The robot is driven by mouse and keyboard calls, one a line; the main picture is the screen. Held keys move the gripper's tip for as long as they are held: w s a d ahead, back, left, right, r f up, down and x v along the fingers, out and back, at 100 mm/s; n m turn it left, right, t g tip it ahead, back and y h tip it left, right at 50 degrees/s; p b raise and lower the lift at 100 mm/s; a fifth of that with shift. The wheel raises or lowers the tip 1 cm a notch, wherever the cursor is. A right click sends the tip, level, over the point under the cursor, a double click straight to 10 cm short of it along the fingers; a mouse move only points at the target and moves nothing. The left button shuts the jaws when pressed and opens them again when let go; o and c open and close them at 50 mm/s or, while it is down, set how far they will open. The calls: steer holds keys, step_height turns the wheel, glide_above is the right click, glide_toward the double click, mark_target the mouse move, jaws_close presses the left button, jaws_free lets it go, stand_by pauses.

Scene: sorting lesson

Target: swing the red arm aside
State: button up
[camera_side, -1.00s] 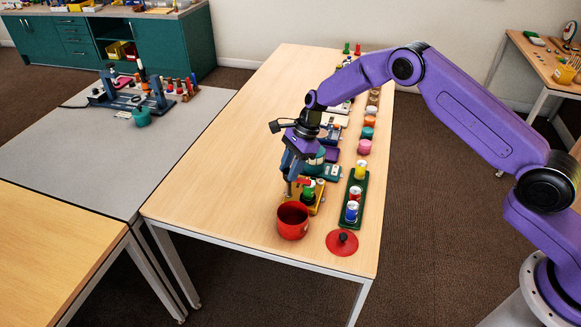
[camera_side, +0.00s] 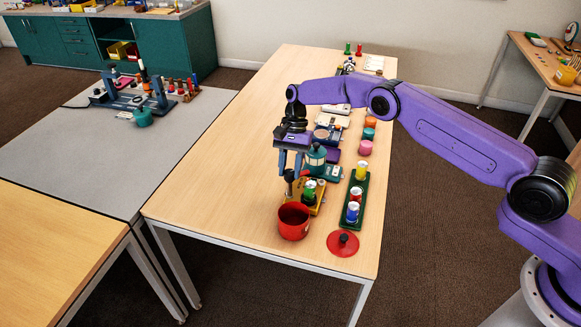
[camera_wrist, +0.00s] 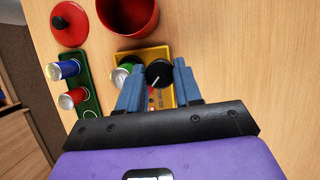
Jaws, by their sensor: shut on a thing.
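A yellow base (camera_side: 313,207) stands on the wooden table behind the red pot; it also shows in the wrist view (camera_wrist: 150,52). A green can (camera_side: 309,193) with a pale top stands on it. A short red arm (camera_side: 304,173) shows just behind the can, beside the fingertips. My gripper (camera_side: 290,177) points down over the left part of the base. In the wrist view, its blue fingers (camera_wrist: 158,84) are shut on a round black knob (camera_wrist: 158,72) with a white line. The fingers and knob hide much of the red arm there, so how it joins the knob is unclear.
A red pot (camera_side: 293,222) stands in front of the base, its red lid (camera_side: 342,243) to the right. A green tray (camera_side: 353,217) with blue, red and yellow cans is right of the base. Several items line the table behind. The table's left side is clear.

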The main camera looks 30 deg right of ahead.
mark_target(291, 171)
steer(key=shift+w+n, duration=0.1)
steer(key=shift+n, duration=0.6)
steer(key=shift+n+h, duration=0.3)
steer(key=shift+n, duration=0.4)
steer(key=o, duration=1)
steer(key=shift+r, duration=0.1)
steer(key=shift+r, duration=1.15)
steer(key=shift+s+d+r, duration=0.1)
steer(key=shift+s+r, duration=0.15)
steer(key=shift+r, duration=0.3)
